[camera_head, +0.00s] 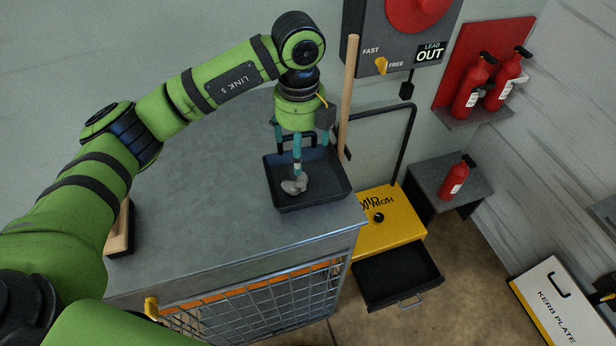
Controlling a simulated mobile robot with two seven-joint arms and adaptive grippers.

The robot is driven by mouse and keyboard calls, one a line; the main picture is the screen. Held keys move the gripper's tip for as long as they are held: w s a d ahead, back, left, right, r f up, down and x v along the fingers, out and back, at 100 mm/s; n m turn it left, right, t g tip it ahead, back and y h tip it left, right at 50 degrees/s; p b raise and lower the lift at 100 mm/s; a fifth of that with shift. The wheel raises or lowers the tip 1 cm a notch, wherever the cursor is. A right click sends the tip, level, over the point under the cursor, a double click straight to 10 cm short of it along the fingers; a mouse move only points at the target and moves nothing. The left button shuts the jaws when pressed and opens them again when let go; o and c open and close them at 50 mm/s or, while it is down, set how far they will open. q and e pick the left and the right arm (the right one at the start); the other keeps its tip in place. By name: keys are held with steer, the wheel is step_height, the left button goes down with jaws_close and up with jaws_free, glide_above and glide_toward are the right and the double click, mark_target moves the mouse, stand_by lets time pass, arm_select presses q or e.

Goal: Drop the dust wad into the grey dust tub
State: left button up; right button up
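The dust wad (294,186) is a small, lumpy light-grey clump. It shows inside the outline of the dark grey tub (314,203), low in its left half. The tub stands on the grey cabinet top near its right end. My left gripper (300,160) points down over the tub, with its teal fingers spread apart. The nearest fingertip is just above the wad or touching it; I cannot tell which. The wad looks to lie on the tub's floor, not between the fingers. My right gripper is out of view.
A wooden handle (348,95) rises by the tub's back right corner. A wooden-topped block (119,230) sits at the cabinet's left. A yellow box (390,225) with an open black drawer (398,272) stands right of the cabinet. Red extinguishers (470,88) are farther right. The cabinet's middle is clear.

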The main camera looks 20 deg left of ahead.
arm_select(q)
step_height(320, 180, up, 11)
steer(key=shift+r, duration=0.2)
stand_by(0.6)
